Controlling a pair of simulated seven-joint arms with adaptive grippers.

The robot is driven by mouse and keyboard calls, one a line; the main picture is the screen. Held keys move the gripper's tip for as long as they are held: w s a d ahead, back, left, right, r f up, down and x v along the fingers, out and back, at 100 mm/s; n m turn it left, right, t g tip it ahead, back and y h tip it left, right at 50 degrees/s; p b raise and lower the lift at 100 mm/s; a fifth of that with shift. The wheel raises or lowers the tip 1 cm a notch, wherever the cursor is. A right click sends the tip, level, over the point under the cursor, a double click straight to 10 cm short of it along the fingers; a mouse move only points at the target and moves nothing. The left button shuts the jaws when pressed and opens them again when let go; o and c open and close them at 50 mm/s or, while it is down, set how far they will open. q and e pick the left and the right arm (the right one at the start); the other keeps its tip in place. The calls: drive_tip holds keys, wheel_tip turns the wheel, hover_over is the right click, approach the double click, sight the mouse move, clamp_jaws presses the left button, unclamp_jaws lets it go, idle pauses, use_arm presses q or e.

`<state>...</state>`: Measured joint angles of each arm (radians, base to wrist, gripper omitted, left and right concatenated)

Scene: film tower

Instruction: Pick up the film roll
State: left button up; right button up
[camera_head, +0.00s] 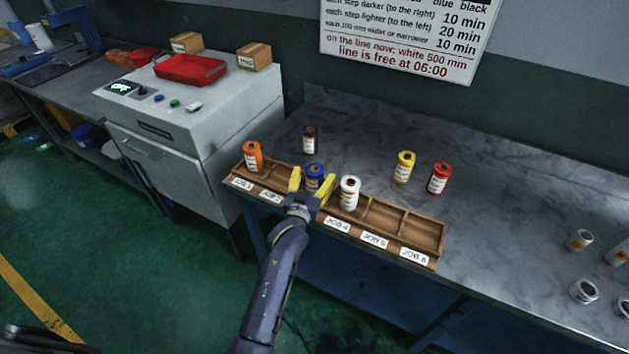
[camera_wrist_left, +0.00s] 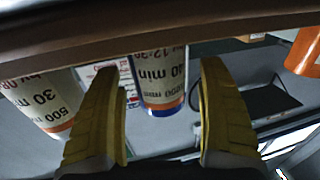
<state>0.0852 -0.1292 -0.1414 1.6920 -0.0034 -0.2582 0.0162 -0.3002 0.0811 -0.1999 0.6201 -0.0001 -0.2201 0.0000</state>
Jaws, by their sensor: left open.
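A blue film roll (camera_head: 315,175) stands upright in the wooden rack (camera_head: 399,221), in the slot left of the white roll. My left gripper (camera_head: 312,180) has its yellow fingers apart, one on each side of the blue roll. In the left wrist view the blue roll (camera_wrist_left: 160,95), with a "40 min" label, shows between the fingers (camera_wrist_left: 160,68), with gaps on both sides. A white roll (camera_head: 349,193) stands in the JOB 4 slot and an orange roll (camera_head: 253,156) in the JOB 1 slot. My right gripper is not in view.
Black (camera_head: 310,140), yellow (camera_head: 404,167) and red (camera_head: 439,178) rolls stand on the grey bench behind the rack. Several pale rolls (camera_head: 580,240) are at the right. A grey machine (camera_head: 185,120) with a red tray (camera_head: 190,69) stands left. The rack's right slots are empty.

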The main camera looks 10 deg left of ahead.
use_arm(q)
drive_tip(key=shift+w, duration=0.2)
drive_tip(key=c, duration=1.2)
drive_tip(key=shift+c, duration=0.9)
drive_tip(key=shift+r, duration=0.15)
